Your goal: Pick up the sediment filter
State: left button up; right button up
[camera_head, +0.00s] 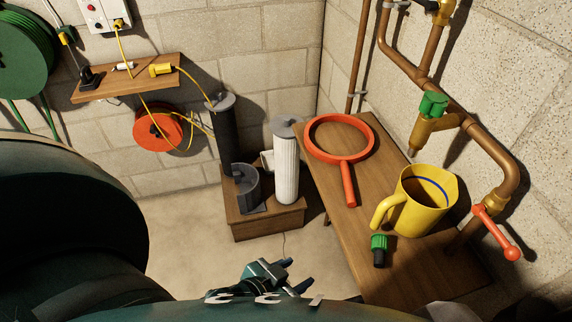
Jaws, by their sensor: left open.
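The sediment filter appears to be the white pleated cylinder (286,168) with a grey top. It stands upright on a low wooden box (268,226) by the back wall. My left gripper (298,275) is at the bottom centre, in front of the box and apart from the filter in the picture. Its two dark fingers are spread with nothing between them. My right gripper is not in view.
A dark cylinder (222,130) and a grey curved holder (245,188) stand left of the filter. To the right, a wooden bench (338,205) bears a red ring-shaped wrench (348,182), a yellow jug (424,212) and a green-black fitting (379,252). Copper pipes (432,90) line the right wall.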

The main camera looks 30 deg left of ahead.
aim_at(287, 148)
jog(key=k+j+z, duration=0.1)
jog(key=j, duration=0.25)
jog(key=k+j+z, duration=0.1)
jog(key=j, duration=0.25)
jog(key=k+j+z, duration=0.1)
jog(key=j, duration=0.25)
jog(key=k+j+z, duration=0.1)
jog(key=j, duration=0.25)
jog(key=i+j+z, duration=0.1)
jog(key=j, duration=0.25)
jog(key=i+j+z, duration=0.1)
jog(key=j, duration=0.25)
jog(key=j+z, duration=0.1)
jog(key=j, duration=0.25)
jog(key=i+j+z, duration=0.1)
jog(key=i+j, duration=0.15)
jog(key=i, duration=0.15)
jog(key=i+j, duration=0.25)
jog(key=i+z, duration=0.05)
jog(key=i, duration=0.05)
